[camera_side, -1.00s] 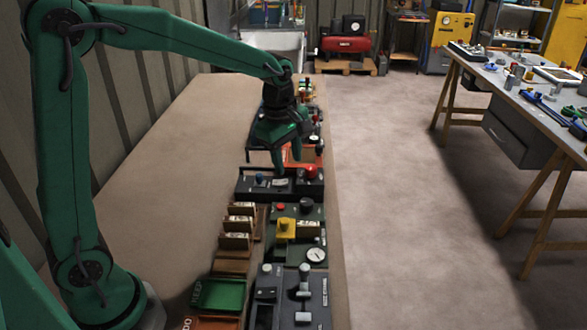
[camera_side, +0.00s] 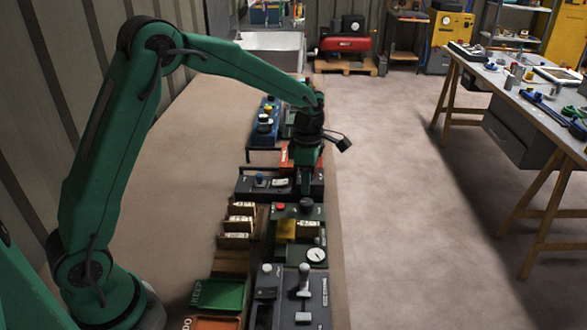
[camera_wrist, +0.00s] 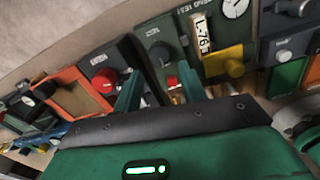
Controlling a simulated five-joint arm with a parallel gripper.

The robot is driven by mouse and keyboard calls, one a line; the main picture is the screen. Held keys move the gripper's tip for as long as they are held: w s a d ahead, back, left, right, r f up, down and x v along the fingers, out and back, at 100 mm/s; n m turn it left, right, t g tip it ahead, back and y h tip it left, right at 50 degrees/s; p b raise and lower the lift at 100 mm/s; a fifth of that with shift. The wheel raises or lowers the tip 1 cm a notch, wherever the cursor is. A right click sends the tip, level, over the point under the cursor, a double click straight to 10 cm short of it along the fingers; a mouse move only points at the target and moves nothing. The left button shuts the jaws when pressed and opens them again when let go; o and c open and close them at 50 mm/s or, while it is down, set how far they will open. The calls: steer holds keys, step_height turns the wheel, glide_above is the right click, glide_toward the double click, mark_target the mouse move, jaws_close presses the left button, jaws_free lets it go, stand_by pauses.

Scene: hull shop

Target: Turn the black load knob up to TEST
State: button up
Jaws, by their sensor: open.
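The black load knob (camera_wrist: 160,53) sits on a dark green panel (camera_wrist: 150,35) in the wrist view, beside a red button (camera_wrist: 172,82). It also shows in the side view as a dark round knob (camera_side: 306,203) just below my gripper (camera_side: 306,186). In the wrist view my gripper (camera_wrist: 160,68) is open, with its two green fingers on either side of the knob and button in the picture. I cannot tell whether a finger touches the knob. The knob's pointer and the TEST mark are too small to read.
The same panel carries a yellow block (camera_wrist: 225,60), a white tag (camera_wrist: 202,35) and a white gauge (camera_side: 316,254). A dark panel with a red knob (camera_wrist: 105,80) adjoins it. Wooden racks (camera_side: 238,225) stand left of the panels. The tabletop (camera_side: 170,190) further left is clear.

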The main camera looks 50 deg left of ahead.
mark_target(307, 202)
steer(key=shift+w+f, duration=0.1)
steer(key=shift+f, duration=3.45)
steer(key=c, duration=0.7)
